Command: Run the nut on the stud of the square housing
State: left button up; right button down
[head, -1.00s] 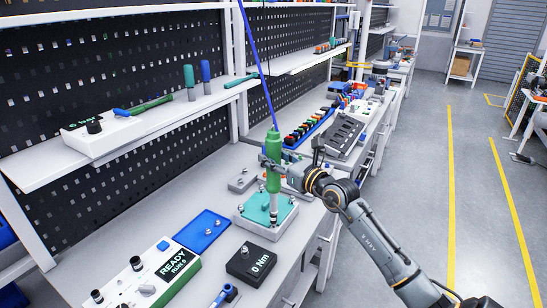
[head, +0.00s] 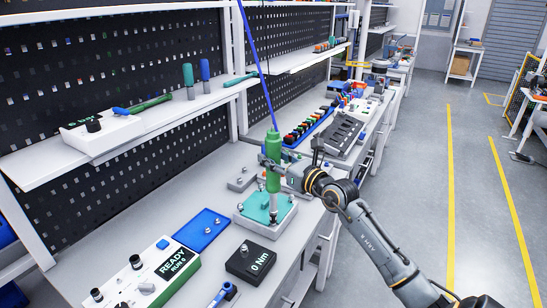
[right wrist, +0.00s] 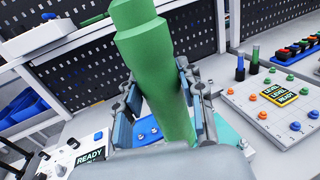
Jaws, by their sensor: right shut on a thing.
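My right gripper (head: 272,166) is shut on a green screwdriver-like power tool (head: 274,147), which hangs upright from a blue cord. In the right wrist view the tool's green body (right wrist: 158,60) stands between the two finger pads. The tool's lower tip is over the square housing (head: 258,222), a pale block with a teal top. The tip reaches down to the housing's top near a stud; whether it touches the nut is too small to tell. Other small studs show on the teal top. My left gripper is not in view.
A blue tray (head: 202,230) with small metal parts lies left of the housing. A black box reading 0 Nm (head: 251,262) stands in front of it. A control box reading READY (head: 160,270) is at the front left. A grey block (head: 242,180) lies behind the housing.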

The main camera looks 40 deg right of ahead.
aim_at(278, 134)
jog(key=shift+f, duration=0.45)
notch_tip(278, 134, up, 9)
jog(key=p, duration=0.7)
jog(key=shift+f+p, duration=0.1)
jog(key=shift+p, duration=0.3)
jog(key=shift+w+f, duration=0.1)
jog(key=shift+f, duration=0.1)
